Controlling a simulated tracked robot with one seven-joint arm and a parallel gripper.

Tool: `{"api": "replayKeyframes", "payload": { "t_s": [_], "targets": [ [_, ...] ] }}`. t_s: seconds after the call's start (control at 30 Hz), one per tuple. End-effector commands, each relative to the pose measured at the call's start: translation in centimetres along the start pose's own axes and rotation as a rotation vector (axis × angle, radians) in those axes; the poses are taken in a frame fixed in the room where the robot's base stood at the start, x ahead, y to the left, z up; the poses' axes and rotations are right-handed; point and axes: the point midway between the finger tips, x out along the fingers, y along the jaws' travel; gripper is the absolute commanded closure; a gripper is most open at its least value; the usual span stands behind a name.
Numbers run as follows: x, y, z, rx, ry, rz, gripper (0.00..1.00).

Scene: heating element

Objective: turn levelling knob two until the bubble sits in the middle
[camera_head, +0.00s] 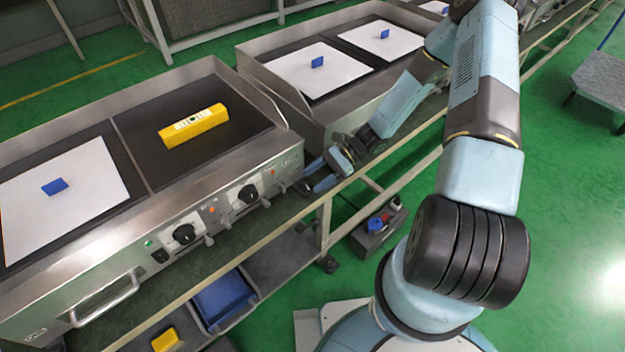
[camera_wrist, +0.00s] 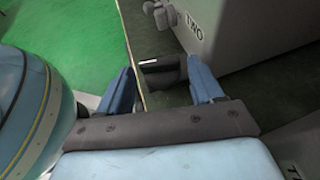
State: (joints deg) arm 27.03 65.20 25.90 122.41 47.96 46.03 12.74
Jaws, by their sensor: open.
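The yellow spirit level (camera_head: 194,126) lies on the dark right-hand plate of the near griddle (camera_head: 150,265). Its vial shows as a pale patch on top, too small to tell where the bubble sits. Levelling knob two (camera_wrist: 163,72) is a dark knob with a white mark, below the griddle's corner near the "TWO" label (camera_wrist: 193,27); in the head view it is a small dark shape (camera_head: 303,187). My gripper (camera_head: 312,175) is open at that corner. In the wrist view its blue fingers (camera_wrist: 160,64) stand on either side of the knob; I cannot tell whether they touch it.
Dark control knobs (camera_head: 184,234) and small lights line the griddle's front. A second griddle (camera_head: 318,75) stands close behind my gripper. A blue bin (camera_head: 222,298) and another yellow object (camera_head: 165,340) are on the lower shelf.

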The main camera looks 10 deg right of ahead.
Motion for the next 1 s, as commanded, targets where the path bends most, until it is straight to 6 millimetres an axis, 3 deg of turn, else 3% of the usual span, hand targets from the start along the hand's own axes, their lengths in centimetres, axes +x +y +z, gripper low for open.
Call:
{"api": "replayKeyframes", "payload": {
  "t_s": [0.4,0.6,1.0],
  "targets": [
    [-8.1,-0.1,-0.1,-0.002,0.003,-0.002,0.34],
    [-10.9,-0.1,-0.1,-0.001,0.002,-0.001,0.34],
    [-12.2,-0.1,-0.1,0.000,0.000,0.000,0.34]
  ]
}}
